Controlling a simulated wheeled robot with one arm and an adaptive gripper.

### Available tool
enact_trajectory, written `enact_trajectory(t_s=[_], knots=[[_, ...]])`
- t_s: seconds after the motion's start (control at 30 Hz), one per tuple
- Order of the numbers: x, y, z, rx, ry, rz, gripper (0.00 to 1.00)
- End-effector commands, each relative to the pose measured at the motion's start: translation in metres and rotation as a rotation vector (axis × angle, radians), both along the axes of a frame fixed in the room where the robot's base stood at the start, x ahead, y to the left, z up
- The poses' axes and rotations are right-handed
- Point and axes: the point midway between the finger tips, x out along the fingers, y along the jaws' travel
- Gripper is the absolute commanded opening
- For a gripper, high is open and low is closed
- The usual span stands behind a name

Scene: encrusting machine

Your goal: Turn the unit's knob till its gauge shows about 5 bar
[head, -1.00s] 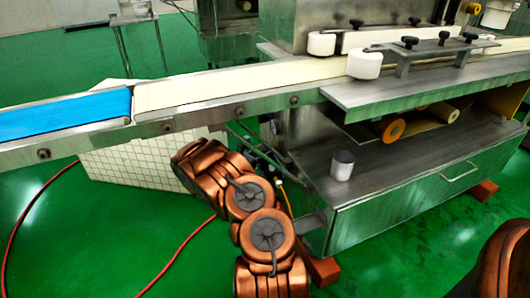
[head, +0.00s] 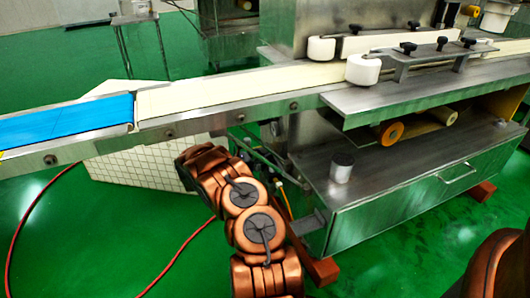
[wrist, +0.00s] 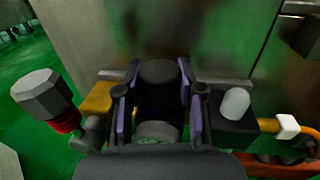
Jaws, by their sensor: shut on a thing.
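In the wrist view the unit's dark round knob (wrist: 158,72) stands between the two fingers of my gripper (wrist: 159,82). The fingers, with purple inner pads, are shut on the knob from left and right. Just below the knob, the unit's gauge (wrist: 157,130) shows as a pale greenish round face. It is partly covered by the gripper, and its needle and figures cannot be read. In the head view my arm reaches down beside the machine, and the gripper, knob and gauge are not visible there.
In the wrist view a grey faceted cup with a red ring (wrist: 43,95) is at left, a white cap (wrist: 235,103) and an orange hose (wrist: 268,125) at right. In the head view the conveyor (head: 230,88) runs above my arm, beside the steel cabinet (head: 400,205).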

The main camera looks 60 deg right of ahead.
Motion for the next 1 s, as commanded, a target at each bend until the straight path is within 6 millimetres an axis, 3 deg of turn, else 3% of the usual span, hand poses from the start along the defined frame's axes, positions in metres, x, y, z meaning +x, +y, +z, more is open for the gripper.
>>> enact_trajectory(t_s=[1.0], knots=[[-0.0043,0.0012,-0.0055,0.003,0.003,-0.359,0.03]])
